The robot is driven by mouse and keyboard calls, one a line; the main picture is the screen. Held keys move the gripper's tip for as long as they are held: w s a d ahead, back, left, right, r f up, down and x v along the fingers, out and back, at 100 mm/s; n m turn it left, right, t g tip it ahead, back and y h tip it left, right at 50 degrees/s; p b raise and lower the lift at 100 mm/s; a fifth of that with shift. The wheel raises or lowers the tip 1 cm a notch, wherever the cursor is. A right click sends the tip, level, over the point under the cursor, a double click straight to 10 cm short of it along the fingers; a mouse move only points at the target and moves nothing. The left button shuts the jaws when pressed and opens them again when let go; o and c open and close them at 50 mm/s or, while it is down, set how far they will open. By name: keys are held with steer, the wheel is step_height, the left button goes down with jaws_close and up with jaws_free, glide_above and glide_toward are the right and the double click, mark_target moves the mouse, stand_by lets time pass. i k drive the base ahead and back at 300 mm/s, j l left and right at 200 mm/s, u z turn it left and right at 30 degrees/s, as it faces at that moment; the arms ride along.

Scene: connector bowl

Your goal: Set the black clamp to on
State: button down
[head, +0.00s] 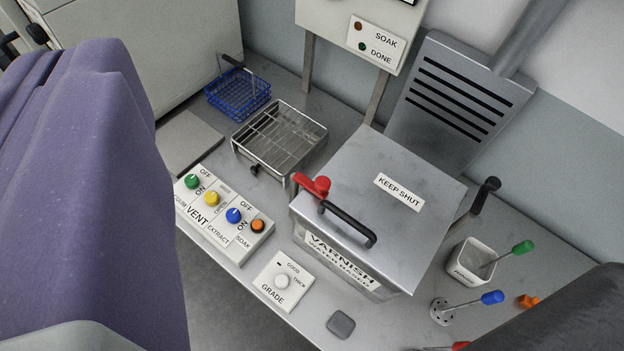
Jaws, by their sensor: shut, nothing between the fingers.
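The black clamp (487,190) is at the right side of the grey varnish tank (390,207). Its black grip points up and away from the lid, on a lever that slants down to the tank's side. Its lower part is partly hidden by the tank edge. A red clamp (316,186) sits at the tank's left front corner, its red grip close to the lid edge. The lid is down, with a KEEP SHUT label and a black bar handle (349,224) along the front. My gripper's fingers do not show in this view.
A white cup (470,261) and tools with green (522,247) and blue handles (492,297) stand right of the tank. A switch panel (226,216), a GRADE dial (282,281) and a wire tray (279,137) are to the left. A slotted hood (452,97) rises behind.

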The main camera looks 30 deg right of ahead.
mark_target(493, 183)
steer(key=k+j+z, duration=0.2)
steer(key=z, duration=0.25)
steer(key=k+j+z, duration=0.1)
steer(key=k+z, duration=0.2)
steer(key=z, duration=0.2)
steer(key=k+z, duration=0.3)
steer(key=z, duration=0.15)
